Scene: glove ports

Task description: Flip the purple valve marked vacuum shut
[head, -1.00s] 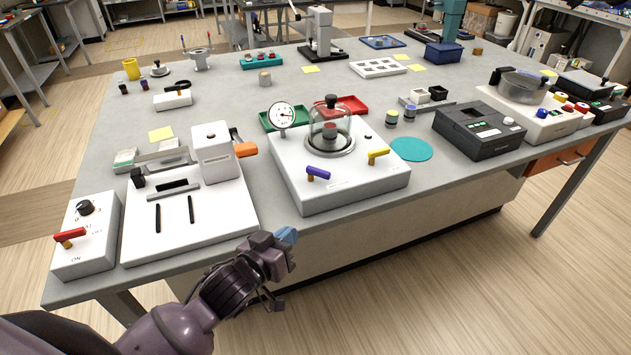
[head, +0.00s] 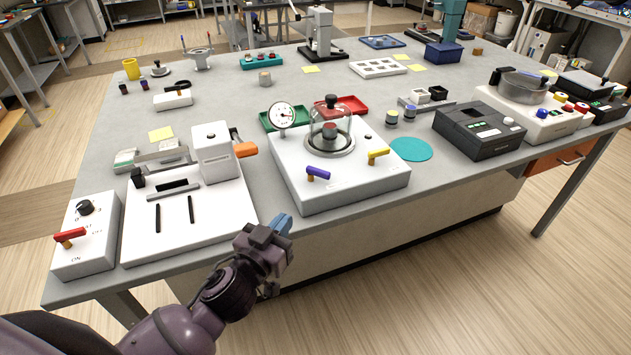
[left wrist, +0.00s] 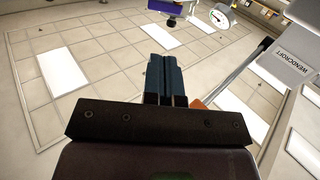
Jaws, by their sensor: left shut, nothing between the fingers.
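The purple valve (head: 318,173) is a short lever on a small brass stem. It sits on the front left of the white vacuum base (head: 345,188), its handle lying roughly left to right and slightly tilted. A purple shape at the top edge of the left wrist view (left wrist: 167,6) looks like the same valve, partly cut off. My left gripper (head: 284,222) is shut and empty, in front of the table's edge, below and left of the valve and apart from it. Its blue fingers are together in the left wrist view (left wrist: 165,60). My right gripper is not in view.
Behind are a glass bell jar (head: 331,128) and a dial gauge (head: 283,115). A white device with an orange lever (head: 245,149) stands close on the left.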

